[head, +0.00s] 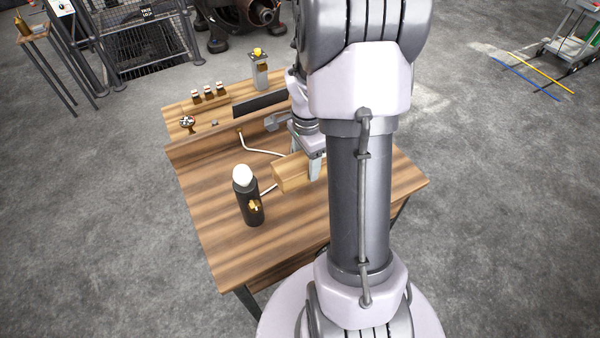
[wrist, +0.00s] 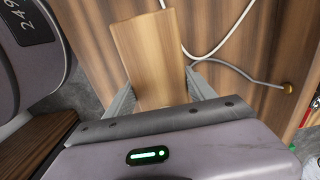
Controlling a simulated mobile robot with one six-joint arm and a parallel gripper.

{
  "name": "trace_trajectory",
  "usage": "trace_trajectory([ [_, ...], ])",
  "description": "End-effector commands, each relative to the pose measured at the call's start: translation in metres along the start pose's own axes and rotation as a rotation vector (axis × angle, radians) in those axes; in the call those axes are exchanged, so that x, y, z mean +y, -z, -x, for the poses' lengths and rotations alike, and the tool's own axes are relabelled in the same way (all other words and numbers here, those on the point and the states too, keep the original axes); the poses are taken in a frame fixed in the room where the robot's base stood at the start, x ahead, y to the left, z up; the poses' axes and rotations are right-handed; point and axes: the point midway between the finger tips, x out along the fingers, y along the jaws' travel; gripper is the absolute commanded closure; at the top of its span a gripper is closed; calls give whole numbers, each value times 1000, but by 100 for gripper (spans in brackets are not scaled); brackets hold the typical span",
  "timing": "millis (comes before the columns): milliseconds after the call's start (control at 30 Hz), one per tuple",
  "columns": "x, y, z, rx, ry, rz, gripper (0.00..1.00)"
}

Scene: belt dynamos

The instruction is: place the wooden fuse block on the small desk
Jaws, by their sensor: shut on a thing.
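The wooden fuse block (head: 290,174) is a pale brown, box-shaped piece over the right half of the small desk (head: 225,220), which has a striped wooden top. My gripper (head: 315,163) is shut on the block from above, partly hidden by my arm. In the wrist view the block (wrist: 152,45) sits between the two grey fingers of my gripper (wrist: 160,88) and sticks out past them over the wood. I cannot tell whether its underside touches the desk top.
A black bottle-like object with a white round top (head: 250,200) stands left of the block. A white cable (head: 262,151) runs behind the block. A raised back shelf (head: 185,135) carries small items. The desk's front left is clear.

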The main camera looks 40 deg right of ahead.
Motion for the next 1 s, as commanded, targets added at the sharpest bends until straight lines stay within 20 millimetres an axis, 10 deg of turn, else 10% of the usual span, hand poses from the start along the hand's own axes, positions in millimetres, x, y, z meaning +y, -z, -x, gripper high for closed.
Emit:
trace_trajectory([
  [300,-1,0,-49,0,1,0,100],
  [667,-1,0,-53,1,3,0,100],
  [700,-1,0,-52,1,2,0,29],
  [1000,-1,0,-52,1,2,0,15],
])
